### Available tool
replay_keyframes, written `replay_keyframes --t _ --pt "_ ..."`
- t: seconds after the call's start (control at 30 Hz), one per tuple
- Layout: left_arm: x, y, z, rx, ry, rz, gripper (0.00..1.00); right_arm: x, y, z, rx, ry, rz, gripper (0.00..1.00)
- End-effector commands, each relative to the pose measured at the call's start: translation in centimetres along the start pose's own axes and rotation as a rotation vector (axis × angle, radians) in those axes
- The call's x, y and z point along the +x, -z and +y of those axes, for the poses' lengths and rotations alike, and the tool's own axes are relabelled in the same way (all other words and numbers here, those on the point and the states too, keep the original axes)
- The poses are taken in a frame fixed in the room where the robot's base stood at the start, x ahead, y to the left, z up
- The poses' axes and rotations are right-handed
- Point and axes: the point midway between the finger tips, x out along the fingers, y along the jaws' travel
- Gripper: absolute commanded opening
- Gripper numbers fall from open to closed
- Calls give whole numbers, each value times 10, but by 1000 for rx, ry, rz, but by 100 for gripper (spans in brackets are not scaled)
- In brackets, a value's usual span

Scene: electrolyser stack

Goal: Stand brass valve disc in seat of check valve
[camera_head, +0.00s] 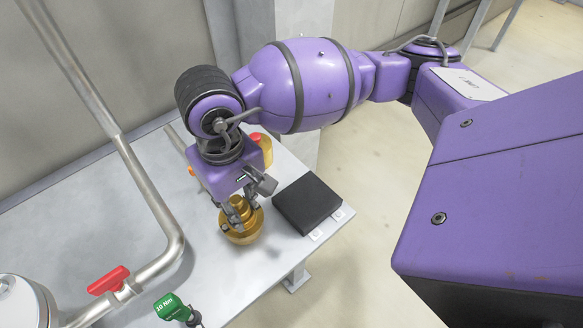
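A round, stepped brass piece (243,237) stands near the right part of the grey bench top. I cannot tell whether it is the check valve, the valve disc, or the disc standing in the valve. My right gripper (240,216) points down over it, with its fingers at either side of the narrower upper brass part. The fingers and wrist hide some of this part, so I cannot tell whether they grip it or stand slightly apart. The seat is not visible. My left gripper is not in view.
A black pad (307,203) lies right of the brass piece, by the edge of the bench (120,205). A yellow item with a red top (262,148) stands behind my wrist. A steel pipe with a red lever (108,281) and a green-headed tool (170,305) are at front left.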

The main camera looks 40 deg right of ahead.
Motion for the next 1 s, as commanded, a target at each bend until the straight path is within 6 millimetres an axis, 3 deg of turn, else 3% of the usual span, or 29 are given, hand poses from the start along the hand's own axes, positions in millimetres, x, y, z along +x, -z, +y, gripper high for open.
replay_keyframes --t 0.27,0.3,0.43,0.77,1.0 --pt "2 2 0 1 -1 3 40 -5 2 0 -1 0 6 0" --pt "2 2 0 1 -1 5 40 -5 2 0 -1 1 6 32" --pt "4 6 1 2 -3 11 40 -4 2 0 -1 1 6 49" --pt "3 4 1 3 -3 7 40 -6 2 0 -1 0 5 49" --pt "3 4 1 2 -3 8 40 -38 3 -1 -2 1 11 49"
